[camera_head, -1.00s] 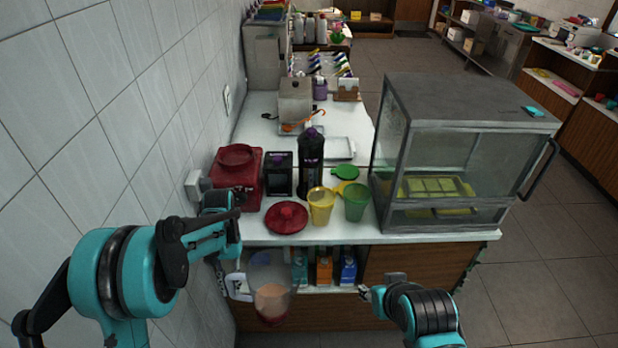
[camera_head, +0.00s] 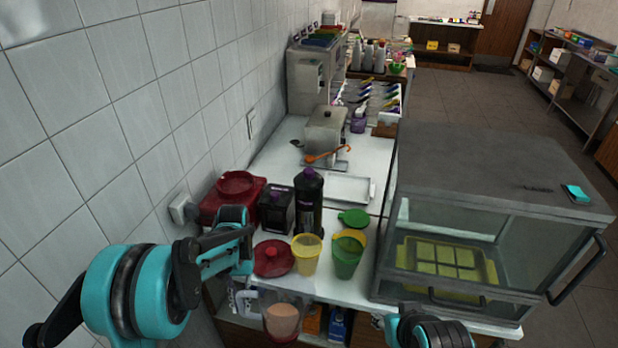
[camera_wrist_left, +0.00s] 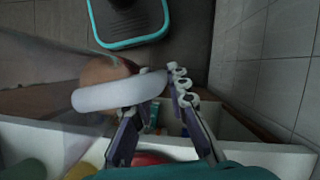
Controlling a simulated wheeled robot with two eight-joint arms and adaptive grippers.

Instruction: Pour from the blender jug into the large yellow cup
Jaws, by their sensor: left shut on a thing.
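The blender jug (camera_head: 283,318) is clear, with pinkish-brown contents, and hangs roughly upright in front of the counter's front edge, below the counter top. My left gripper (camera_head: 241,296) is shut on its pale handle. In the left wrist view the handle (camera_wrist_left: 110,93) lies at the fingers of the left gripper (camera_wrist_left: 165,97), with the clear jug wall to the left. The yellow cup (camera_head: 306,258) stands upright on the counter near the front edge, beyond the jug. My right gripper (camera_head: 378,321) is partly visible at the bottom, away from the cups; its fingers are too small to read.
A dark bottle (camera_head: 309,200) and black box (camera_head: 276,210) stand behind. A glass case (camera_head: 470,230) fills the right; a tiled wall (camera_head: 120,130) bounds the left.

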